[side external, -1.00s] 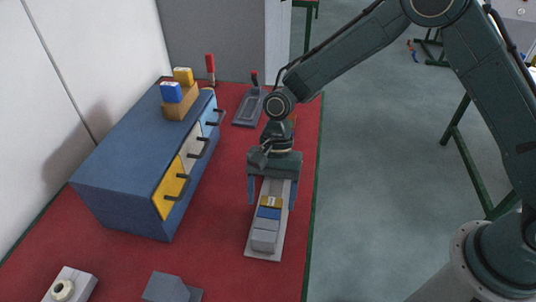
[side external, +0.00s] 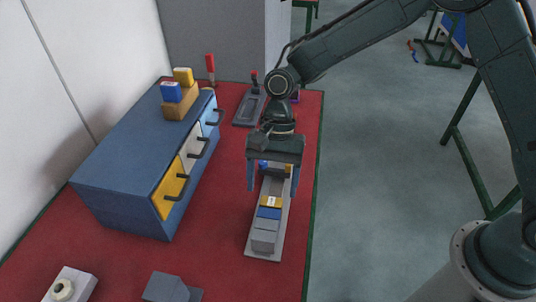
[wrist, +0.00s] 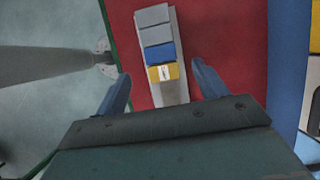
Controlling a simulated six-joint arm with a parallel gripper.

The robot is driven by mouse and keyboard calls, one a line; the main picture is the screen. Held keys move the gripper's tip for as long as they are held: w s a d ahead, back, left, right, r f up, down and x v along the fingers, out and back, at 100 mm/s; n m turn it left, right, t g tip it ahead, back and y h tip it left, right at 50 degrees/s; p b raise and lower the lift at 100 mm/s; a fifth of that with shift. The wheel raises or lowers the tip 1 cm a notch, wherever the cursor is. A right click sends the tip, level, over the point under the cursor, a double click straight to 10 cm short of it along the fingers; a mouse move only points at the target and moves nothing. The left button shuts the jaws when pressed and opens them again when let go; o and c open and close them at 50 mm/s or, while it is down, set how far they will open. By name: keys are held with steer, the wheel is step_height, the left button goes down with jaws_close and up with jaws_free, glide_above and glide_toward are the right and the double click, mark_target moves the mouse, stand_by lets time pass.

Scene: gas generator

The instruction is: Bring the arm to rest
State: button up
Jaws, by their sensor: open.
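My gripper (side external: 271,185) is open and empty above the far part of a long grey tray (side external: 275,222) on the red table. In the wrist view, my gripper (wrist: 157,80) shows two blue fingers spread apart, with the tray (wrist: 177,60) beyond them. The fingers do not appear to touch these blocks. Part of the tray's far end is hidden behind my gripper.
A blue cabinet (side external: 118,180) with yellow, white and light-blue drawers stands left of the tray. A wooden block (side external: 181,104) on it bears blue and yellow blocks. A dark tray with a lever (side external: 249,109) lies at the back. Grey fixtures (side external: 166,288) stand in front. Open floor lies right.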

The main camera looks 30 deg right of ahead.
steer(key=s+d+r+n+t, duration=0.2)
steer(key=s+d+r, duration=0.1)
steer(key=d+r, duration=0.4)
steer(key=s+d+r+n+t, duration=0.25)
steer(key=d+r, duration=0.35)
steer(key=r, duration=0.4)
steer(key=s+d+r+n+t+h, duration=0.1)
steer(key=s+d+r+n+t, duration=0.1)
steer(key=s+d, duration=0.3)
steer(key=s+d+r+n+t+h, duration=0.2)
steer(key=s+d, duration=0.4)
steer(key=s, duration=0.4)
steer(key=shift+s+r, duration=0.2)
steer(key=shift+r, duration=0.05)
steer(key=shift+w+n, duration=0.1)
steer(key=shift+n, duration=0.15)
